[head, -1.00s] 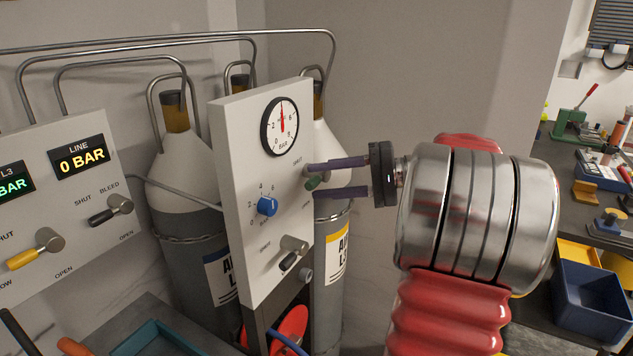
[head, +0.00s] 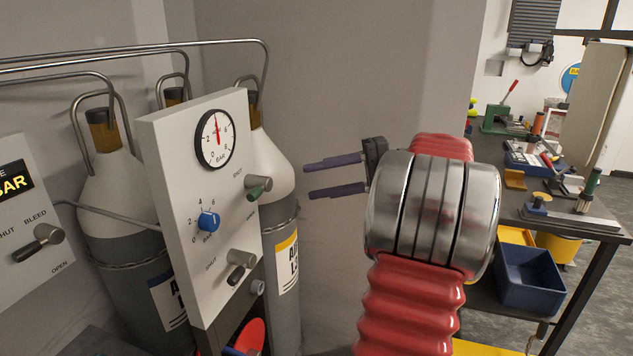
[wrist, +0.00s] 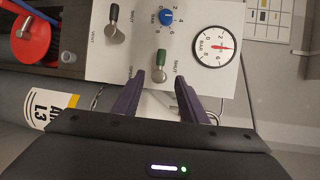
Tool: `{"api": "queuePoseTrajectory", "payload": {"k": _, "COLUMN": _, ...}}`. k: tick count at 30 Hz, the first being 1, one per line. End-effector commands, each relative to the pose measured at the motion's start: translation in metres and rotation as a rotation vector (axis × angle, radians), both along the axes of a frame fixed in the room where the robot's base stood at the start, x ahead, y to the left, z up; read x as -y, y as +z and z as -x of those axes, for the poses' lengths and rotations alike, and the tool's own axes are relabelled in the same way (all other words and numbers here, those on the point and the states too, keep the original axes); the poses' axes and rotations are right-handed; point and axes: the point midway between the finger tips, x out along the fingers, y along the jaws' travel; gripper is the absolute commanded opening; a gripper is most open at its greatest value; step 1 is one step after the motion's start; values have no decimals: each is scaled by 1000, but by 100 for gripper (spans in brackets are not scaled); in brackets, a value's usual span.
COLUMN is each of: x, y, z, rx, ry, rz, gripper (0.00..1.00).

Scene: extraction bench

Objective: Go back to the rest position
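My gripper (head: 336,177) is open and empty in the head view, its two purple fingers pointing left toward the white panel. A clear gap lies between the fingertips and the panel (head: 172,262). The panel carries a round gauge (head: 215,140), a blue knob (head: 208,221), a green-handled valve (head: 258,189) and a black-handled valve (head: 240,264). In the wrist view, the fingers (wrist: 161,92) stand apart. The green-handled valve (wrist: 161,62) shows beyond and between them, with nothing held.
Gas cylinders (head: 110,195) with bent metal pipes stand behind the panel. A second panel (head: 30,220) is at the left edge. On the right, a workbench (head: 560,215) holds tools, with a blue bin (head: 530,278) below. Bare wall (head: 330,80) lies behind my gripper.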

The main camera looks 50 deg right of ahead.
Motion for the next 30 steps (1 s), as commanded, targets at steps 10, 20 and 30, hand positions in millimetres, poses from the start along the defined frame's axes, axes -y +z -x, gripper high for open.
{"api": "queuePoseTrajectory", "payload": {"k": 10, "x": 0, "y": 0, "z": 0, "rx": 0, "ry": 0, "rz": 0, "gripper": 39}}
{"api": "queuePoseTrajectory", "payload": {"k": 20, "x": 12, "y": -23, "z": -6, "rx": -97, "ry": -70, "rz": 1, "gripper": 39}}
{"api": "queuePoseTrajectory", "payload": {"k": 30, "x": -4, "y": -120, "z": 5, "rx": -460, "ry": -187, "rz": 82, "gripper": 39}}
